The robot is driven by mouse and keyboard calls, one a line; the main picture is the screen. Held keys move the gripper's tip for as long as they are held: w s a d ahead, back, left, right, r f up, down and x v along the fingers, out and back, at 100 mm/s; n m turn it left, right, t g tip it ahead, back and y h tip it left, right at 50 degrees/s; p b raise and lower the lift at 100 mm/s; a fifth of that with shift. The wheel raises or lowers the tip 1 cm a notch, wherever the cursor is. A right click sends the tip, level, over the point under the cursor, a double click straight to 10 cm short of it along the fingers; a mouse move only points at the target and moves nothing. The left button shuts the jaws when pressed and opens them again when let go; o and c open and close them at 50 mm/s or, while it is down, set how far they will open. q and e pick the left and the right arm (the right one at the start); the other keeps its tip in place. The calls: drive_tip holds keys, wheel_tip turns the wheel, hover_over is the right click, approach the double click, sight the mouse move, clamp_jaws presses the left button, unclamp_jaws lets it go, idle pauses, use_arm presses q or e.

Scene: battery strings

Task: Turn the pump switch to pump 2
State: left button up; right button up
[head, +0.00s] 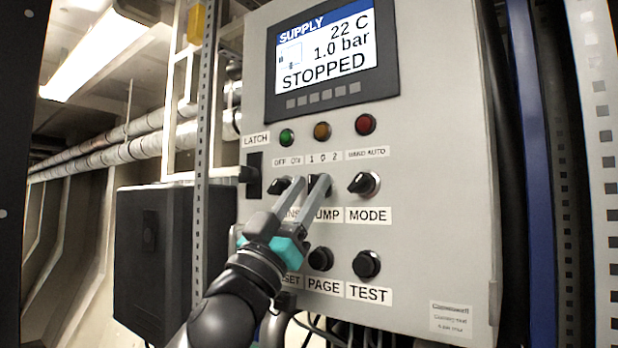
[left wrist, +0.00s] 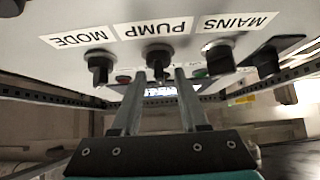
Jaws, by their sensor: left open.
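The pump switch (head: 312,185) is a black knob in the middle of the switch row on the grey panel. It sits under a "1 0 2" scale and above the PUMP label (head: 328,215). A finger partly hides it in the head view, so its pointer position cannot be read. My left gripper (head: 303,183) is open, with its two fingers reaching to the panel. In the left wrist view, which is upside down, the pump switch (left wrist: 158,55) lies between the fingertips (left wrist: 157,75). Contact cannot be told. My right gripper is not in view.
The MAINS switch (left wrist: 218,55) and the MODE switch (head: 364,184) flank the pump switch closely. PAGE (head: 320,259) and TEST (head: 367,264) buttons sit below. The display (head: 325,55) reads STOPPED. A black latch (head: 252,175) is on the door's left edge.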

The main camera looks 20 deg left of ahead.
use_arm(q)
drive_tip(key=shift+w+d+r, duration=0.1)
drive_tip(key=shift+w+r, duration=0.2)
clamp_jaws()
